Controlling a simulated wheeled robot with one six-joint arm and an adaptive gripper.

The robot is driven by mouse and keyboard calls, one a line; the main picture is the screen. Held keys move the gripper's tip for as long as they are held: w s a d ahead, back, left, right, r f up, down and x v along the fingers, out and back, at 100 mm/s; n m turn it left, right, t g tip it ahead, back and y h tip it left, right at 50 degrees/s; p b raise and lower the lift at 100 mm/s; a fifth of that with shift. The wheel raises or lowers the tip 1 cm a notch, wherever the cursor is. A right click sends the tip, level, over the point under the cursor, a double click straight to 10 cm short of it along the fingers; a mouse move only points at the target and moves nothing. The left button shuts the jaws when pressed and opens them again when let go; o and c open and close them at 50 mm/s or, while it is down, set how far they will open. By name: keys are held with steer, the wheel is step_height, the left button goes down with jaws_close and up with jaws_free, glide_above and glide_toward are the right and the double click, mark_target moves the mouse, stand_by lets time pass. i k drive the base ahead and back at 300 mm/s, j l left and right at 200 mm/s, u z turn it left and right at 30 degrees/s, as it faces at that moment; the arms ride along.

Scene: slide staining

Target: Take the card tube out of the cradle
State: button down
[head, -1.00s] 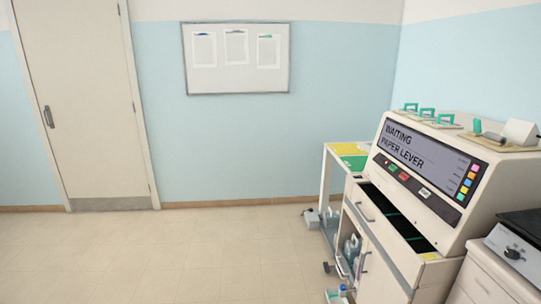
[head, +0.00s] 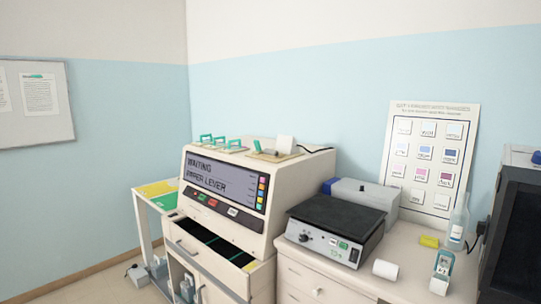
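The staining machine (head: 226,205) stands in the middle, its screen reading "WAITING PAPER LEVER". On its top, at the right, a small tan board (head: 270,157) carries a raised teal piece (head: 258,146) and a pale, upright-looking piece (head: 286,144). This could be the cradle, but I cannot make out a card tube there at this size. A white roll (head: 386,269) lies on its side at the front of the counter, apart from the machine. My gripper is not in view.
A black-topped hot plate (head: 336,222) stands right of the machine, with a blue-grey box (head: 361,194) behind. The machine's front drawer (head: 238,263) is open.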

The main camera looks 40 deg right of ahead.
mark_target(267, 151)
steer(key=z, duration=0.3)
steer(key=i+u, duration=0.15)
steer(key=i, duration=0.4)
steer(key=i+l+u, duration=0.2)
steer(key=i, duration=0.35)
steer(key=i+j+u, duration=0.15)
steer(key=i+u, duration=0.2)
steer(key=i, duration=0.55)
steer(key=i+l+u, duration=0.15)
steer(key=i+u, duration=0.25)
steer(key=i, duration=0.45)
steer(key=i+u, duration=0.35)
steer(key=i, duration=0.25)
steer(key=i+u, duration=0.35)
steer(key=i, duration=0.2)
steer(key=i+l+u, duration=0.3)
steer(key=i, duration=0.25)
steer(key=i+j+u, duration=0.1)
steer(key=u, duration=0.35)
steer(key=i+u, duration=0.55)
steer(key=u, duration=0.4)
steer(key=i+l+u, duration=0.15)
steer(key=u, duration=0.3)
steer(key=i+z, duration=0.1)
steer(key=z, duration=0.3)
steer(key=i+z, duration=0.1)
steer(key=z, duration=0.35)
steer(key=i+j+z, duration=0.1)
steer(key=z, duration=4.2)
steer(key=l, duration=0.1)
